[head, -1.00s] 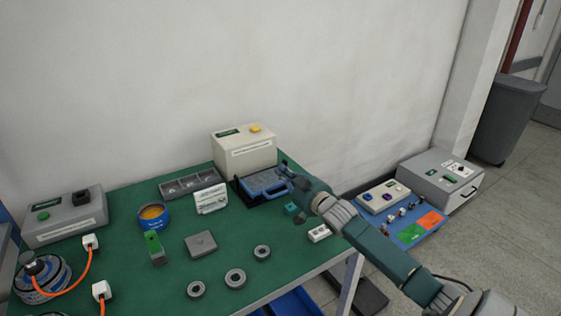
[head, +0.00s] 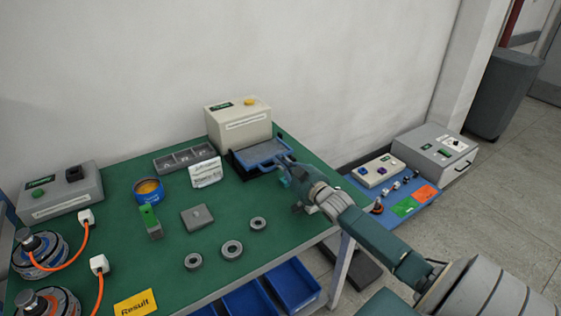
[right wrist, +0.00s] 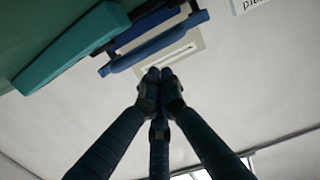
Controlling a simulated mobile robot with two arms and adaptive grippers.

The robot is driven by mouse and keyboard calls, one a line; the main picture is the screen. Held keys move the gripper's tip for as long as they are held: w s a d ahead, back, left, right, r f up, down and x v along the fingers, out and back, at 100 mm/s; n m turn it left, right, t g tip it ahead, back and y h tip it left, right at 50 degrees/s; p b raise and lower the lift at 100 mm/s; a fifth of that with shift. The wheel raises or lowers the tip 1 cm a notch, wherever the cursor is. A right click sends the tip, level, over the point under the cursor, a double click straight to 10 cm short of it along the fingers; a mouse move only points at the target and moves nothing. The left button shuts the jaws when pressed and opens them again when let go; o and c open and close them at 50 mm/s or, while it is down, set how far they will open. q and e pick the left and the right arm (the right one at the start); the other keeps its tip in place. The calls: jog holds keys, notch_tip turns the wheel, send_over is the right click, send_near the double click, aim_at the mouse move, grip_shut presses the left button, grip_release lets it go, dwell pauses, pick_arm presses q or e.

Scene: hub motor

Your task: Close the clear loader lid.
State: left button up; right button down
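The loader is a cream box (head: 238,125) with a yellow button at the back of the green table. In front of it is a blue-framed lid (head: 262,153) with a greyish panel, over a dark base. It looks tilted, with the base showing below its front edge. Its blue bar (right wrist: 150,45) crosses the top of the right wrist view. My right gripper (head: 288,163) is at the lid's right front edge. In the right wrist view its fingers (right wrist: 160,74) are together with nothing seen between them, close to the bar; contact is unclear. My left gripper is out of view.
A teal block (head: 284,178) is partly hidden by my right gripper. A white sign (head: 205,172), grey tray (head: 184,158) and blue cup (head: 149,190) stand left of the loader. Metal rings lie on the green table (head: 120,240). A blue side board (head: 390,205) is at right.

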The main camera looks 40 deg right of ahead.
jog(key=shift+s, duration=0.45)
jog(key=s, duration=0.7)
jog(key=s+a+r, duration=0.1)
jog(key=s, duration=0.3)
jog(key=shift+a, duration=0.1)
